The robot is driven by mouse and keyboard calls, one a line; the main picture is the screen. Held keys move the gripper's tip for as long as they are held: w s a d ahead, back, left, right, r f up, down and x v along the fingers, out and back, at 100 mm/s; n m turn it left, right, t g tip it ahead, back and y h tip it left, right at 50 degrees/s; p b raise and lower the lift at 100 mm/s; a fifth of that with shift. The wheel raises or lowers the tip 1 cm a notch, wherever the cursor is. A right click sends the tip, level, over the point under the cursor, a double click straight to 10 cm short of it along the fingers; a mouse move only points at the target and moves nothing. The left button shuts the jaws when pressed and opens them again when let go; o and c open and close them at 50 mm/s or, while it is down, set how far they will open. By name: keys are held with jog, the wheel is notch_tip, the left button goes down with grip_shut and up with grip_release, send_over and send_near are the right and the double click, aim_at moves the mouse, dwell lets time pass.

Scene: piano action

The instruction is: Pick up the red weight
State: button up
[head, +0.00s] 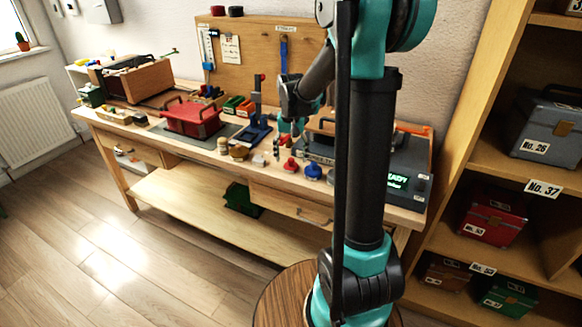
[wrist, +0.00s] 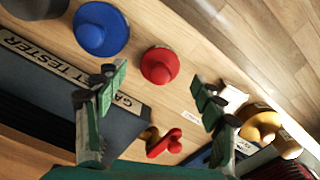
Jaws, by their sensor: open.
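The red weight (head: 290,164) is a small round piece with a knob on top, standing on the workbench (head: 180,139) near its front edge. In the wrist view the red weight (wrist: 160,65) lies beyond my gripper's fingertips, roughly midway between them. My gripper (wrist: 158,82) is open and empty, with green and dark fingers well apart. In the head view my gripper (head: 294,125) is above the bench, behind the red weight, partly hidden by my arm. The red weight is not touched by the fingers.
A blue weight (head: 313,171) stands right beside the red weight, also in the wrist view (wrist: 101,28). A brass-coloured piece (head: 239,152) stands to the left. The grey tester (head: 400,165) is at right. A small red part (wrist: 164,143) lies between the fingers' bases in the wrist view.

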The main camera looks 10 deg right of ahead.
aim_at(291, 164)
jog(key=shift+f, duration=1.15)
jog(key=c, duration=1.5)
